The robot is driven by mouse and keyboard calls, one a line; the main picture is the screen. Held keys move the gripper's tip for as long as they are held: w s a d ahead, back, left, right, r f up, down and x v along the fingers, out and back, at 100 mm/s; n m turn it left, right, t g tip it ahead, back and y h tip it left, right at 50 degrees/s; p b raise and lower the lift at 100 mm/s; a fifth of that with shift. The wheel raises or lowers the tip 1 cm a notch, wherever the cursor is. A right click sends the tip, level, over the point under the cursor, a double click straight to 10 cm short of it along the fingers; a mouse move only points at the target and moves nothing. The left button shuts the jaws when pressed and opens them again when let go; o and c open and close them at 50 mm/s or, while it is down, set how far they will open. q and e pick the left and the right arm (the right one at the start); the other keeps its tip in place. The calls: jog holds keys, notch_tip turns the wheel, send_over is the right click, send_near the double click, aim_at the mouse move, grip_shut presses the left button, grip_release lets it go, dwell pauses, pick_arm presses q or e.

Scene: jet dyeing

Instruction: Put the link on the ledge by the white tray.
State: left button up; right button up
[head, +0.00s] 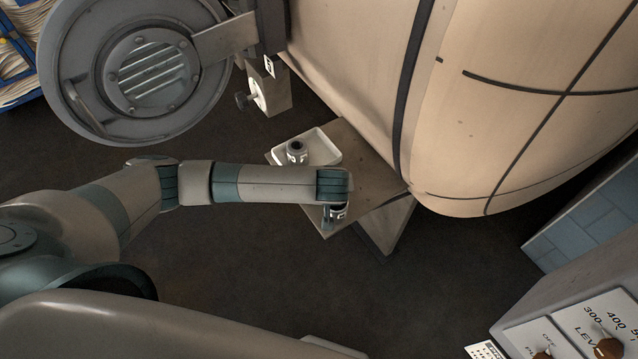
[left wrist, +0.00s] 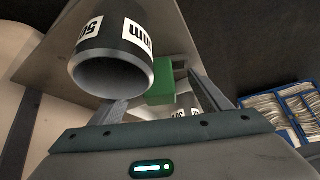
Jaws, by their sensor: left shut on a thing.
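The link seems to be the green block (left wrist: 163,88) between my left gripper's fingers in the left wrist view. My left gripper (left wrist: 170,82) is shut on it; the fingertips are partly hidden. In the head view, my left gripper (head: 335,196) points down at the front part of the brown ledge (head: 372,168), and the link is hidden under the wrist. Whether the link touches the ledge cannot be told. The white tray (head: 325,146) lies at the ledge's left rear. My right gripper is not in view.
A dark cylinder with a white label (head: 338,214) stands close beside my left gripper; it is large in the left wrist view (left wrist: 112,60). A similar cylinder (head: 296,152) is in the tray. The tan vessel (head: 350,60) overhangs the ledge's back right. A control panel (head: 575,330) is at lower right.

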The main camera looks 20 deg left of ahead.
pick_arm(q)
jog(key=shift+f, duration=0.15)
jog(key=o, duration=1.1)
jog(key=shift+s+d+r, duration=0.2)
jog(key=shift+s+r, duration=0.05)
jog(key=shift+r, duration=0.25)
jog(key=b+v, duration=0.1)
jog(key=v, duration=1)
jog(key=shift+b, duration=0.35)
